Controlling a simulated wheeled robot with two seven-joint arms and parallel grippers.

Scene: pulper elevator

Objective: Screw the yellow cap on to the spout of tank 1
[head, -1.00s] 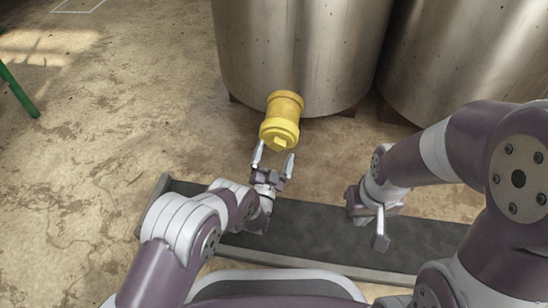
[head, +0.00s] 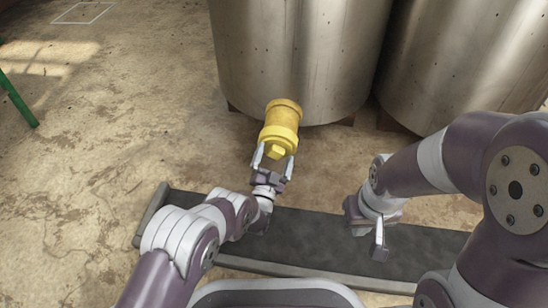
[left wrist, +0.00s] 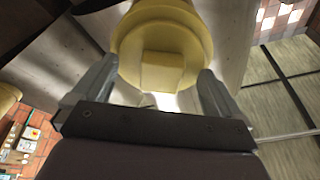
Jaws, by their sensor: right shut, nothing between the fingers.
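A yellow spout (head: 284,112) sticks out low from the front of the left steel tank (head: 290,60); no tank number is readable. The yellow cap (head: 279,137) sits at the spout's near end, its square knob facing me; the thread is hidden. My left gripper (head: 273,160) is open, its fingers on either side of the knob. In the left wrist view the cap (left wrist: 160,38) fills the top middle, with gaps between knob and fingers of the left gripper (left wrist: 155,85). My right gripper (head: 378,240) is shut and empty, apart from the cap at right.
A second steel tank (head: 455,70) stands close on the right. A low dark conveyor-like strip (head: 310,235) with raised edges runs across below my grippers. A green post (head: 18,98) is at the far left. The concrete floor (head: 120,120) on the left is clear.

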